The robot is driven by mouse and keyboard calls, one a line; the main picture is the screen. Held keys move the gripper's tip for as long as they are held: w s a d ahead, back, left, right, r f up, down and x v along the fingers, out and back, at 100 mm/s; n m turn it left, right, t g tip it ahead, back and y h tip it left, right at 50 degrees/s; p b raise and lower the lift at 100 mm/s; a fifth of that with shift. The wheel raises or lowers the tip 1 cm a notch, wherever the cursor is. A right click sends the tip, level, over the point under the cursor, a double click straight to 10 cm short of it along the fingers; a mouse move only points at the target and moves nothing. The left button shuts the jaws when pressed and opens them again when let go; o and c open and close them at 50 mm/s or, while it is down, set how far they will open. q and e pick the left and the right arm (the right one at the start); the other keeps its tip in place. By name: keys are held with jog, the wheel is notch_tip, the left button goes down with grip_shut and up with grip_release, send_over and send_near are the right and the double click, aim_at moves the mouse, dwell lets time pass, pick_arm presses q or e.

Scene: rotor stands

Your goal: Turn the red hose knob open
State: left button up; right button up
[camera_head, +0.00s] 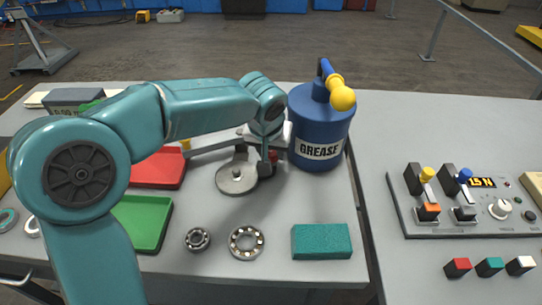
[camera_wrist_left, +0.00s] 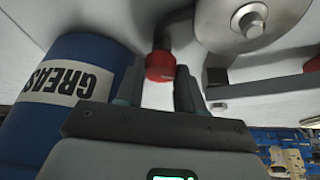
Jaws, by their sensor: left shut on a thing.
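The red hose knob (camera_wrist_left: 160,66) sits between the two fingers of my left gripper (camera_wrist_left: 158,90) in the left wrist view, on the end of a dark curved hose or pipe. My left gripper is shut on the knob and points down at the table. How far the knob is turned cannot be told. My right gripper is in neither view.
A blue grease drum (camera_head: 318,123) with a yellow-tipped pump handle stands close right of the gripper. A round metal disc (camera_head: 236,178) lies close left. A switch panel (camera_head: 462,222) is right.

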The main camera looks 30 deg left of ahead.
pick_arm(q)
jog(key=shift+w+r+n+y+b, duration=0.15)
jog(key=shift+n+y+b, duration=0.25)
jog(key=shift+n+b, duration=0.45)
jog(key=shift+r+n, duration=0.1)
jog(key=shift+n, duration=0.25)
jog(key=o, duration=1)
jog(key=shift+o, duration=0.2)
